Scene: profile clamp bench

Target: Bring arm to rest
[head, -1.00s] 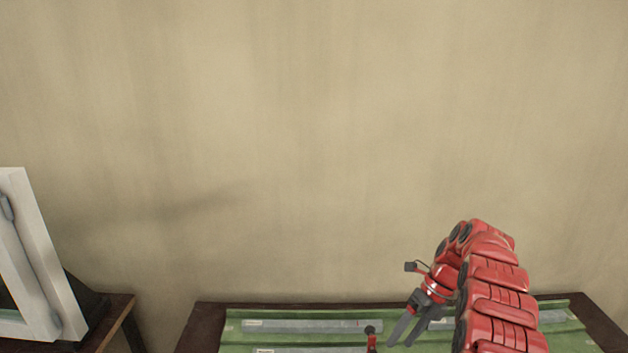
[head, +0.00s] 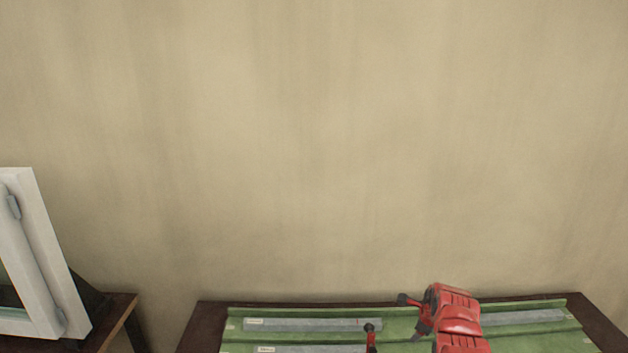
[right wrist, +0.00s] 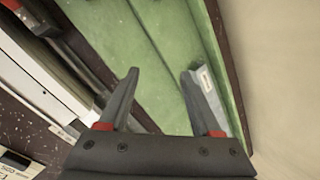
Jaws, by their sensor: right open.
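My left gripper is in no view.
The green bench top (head: 400,312) carries grey profiles (head: 312,324) and has a dark brown edge (head: 205,325). A red and black upright handle (head: 371,337) stands left of my gripper. A white window frame (head: 45,255) stands on a brown table (head: 118,312) at left.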

